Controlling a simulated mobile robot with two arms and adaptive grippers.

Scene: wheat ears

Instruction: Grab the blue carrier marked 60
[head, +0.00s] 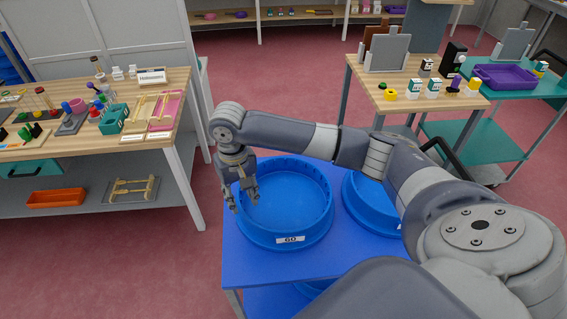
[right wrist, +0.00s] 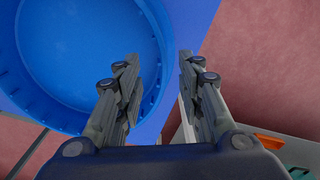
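The blue carrier marked 60 (head: 288,225) is a round, open blue tub with a white label on its near side, standing on a blue table (head: 262,268). My right gripper (head: 245,205) points down at the carrier's left rim. Its fingers are apart with nothing held between them. In the right wrist view the carrier (right wrist: 85,60) fills the upper left, and my right gripper (right wrist: 158,58) is open beside its rim, one finger overlapping the tub. I cannot tell whether a finger touches the rim. My left gripper is not in view.
A second blue round tub (head: 362,205) stands to the right, partly hidden by my right arm. A wooden table with toys (head: 178,80) is at the left, with an orange tray (head: 56,198) on its lower shelf. Another wooden table (head: 408,106) is at the back right.

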